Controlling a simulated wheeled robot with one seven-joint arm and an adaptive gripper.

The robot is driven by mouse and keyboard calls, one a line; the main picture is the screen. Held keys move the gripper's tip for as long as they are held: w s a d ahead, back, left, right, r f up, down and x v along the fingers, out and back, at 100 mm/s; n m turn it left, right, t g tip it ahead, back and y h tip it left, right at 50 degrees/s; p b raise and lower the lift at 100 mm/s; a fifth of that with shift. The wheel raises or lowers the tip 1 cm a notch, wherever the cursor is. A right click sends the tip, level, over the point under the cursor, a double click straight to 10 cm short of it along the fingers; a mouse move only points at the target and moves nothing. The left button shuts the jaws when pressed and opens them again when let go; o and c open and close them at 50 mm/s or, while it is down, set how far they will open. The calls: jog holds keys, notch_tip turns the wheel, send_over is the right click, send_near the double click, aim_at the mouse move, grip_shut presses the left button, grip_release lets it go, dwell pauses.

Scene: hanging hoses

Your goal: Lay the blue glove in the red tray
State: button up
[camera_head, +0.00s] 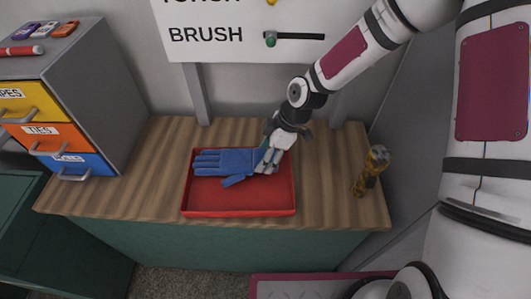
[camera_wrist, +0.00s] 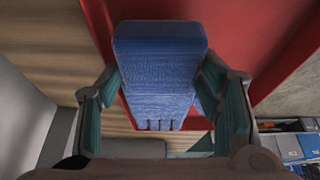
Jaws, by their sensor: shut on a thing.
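The blue glove (camera_head: 222,162) is over the back part of the red tray (camera_head: 258,198), fingers pointing left, thumb toward the front. I cannot tell whether it touches the tray floor. My gripper (camera_head: 268,163) is at the tray's back right, shut on the glove's cuff end. In the wrist view the glove (camera_wrist: 155,70) lies between the teal-padded fingers of my gripper (camera_wrist: 163,100), with the red tray (camera_wrist: 245,35) behind it. The gripper hides part of the cuff and the tray's back right corner.
The tray sits on a wooden bench top (camera_head: 328,180). A yellowish patterned cylinder (camera_head: 371,170) stands at the right. A grey drawer cabinet (camera_head: 105,90) with yellow, orange and blue drawers is at the left. A white sign (camera_head: 235,30) hangs behind.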

jog(key=o, duration=1.2)
jog(key=shift+o, duration=0.2)
jog(key=v, duration=1.2)
jog(key=shift+r, duration=0.1)
